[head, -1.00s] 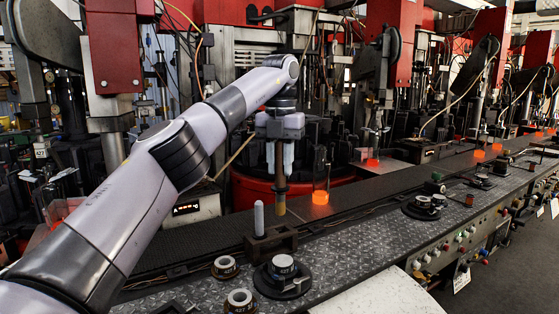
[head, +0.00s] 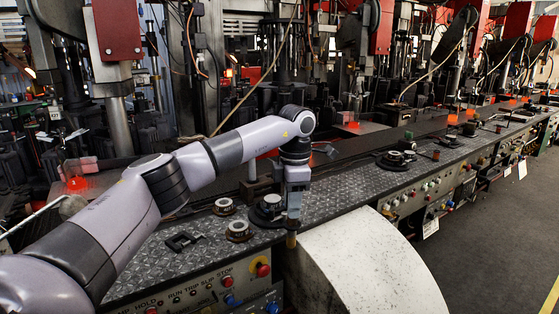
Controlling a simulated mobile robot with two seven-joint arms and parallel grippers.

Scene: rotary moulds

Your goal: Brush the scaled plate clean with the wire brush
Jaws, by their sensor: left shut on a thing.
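My left gripper (head: 294,208) is shut on the wire brush (head: 291,240) and points down. Only a short brown and yellowish end of the brush shows below the fingers. This end appears at the front edge of the metal deck, just right of a round black base (head: 262,222) with a pale-topped disc (head: 271,202). Whether the brush touches anything cannot be told. Two dark rings with pale tops, one farther back (head: 224,206) and one nearer (head: 238,231), stand to the left. I cannot tell for certain which piece is the scaled plate. My right gripper is out of view.
A black bracket (head: 184,242) lies on the patterned deck (head: 330,195). A dark conveyor (head: 350,150) runs behind it. Buttons line the front panel (head: 215,290). A white curved panel (head: 365,265) bulges in front. Machines with glowing orange pieces stand behind. Grey floor is clear at right.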

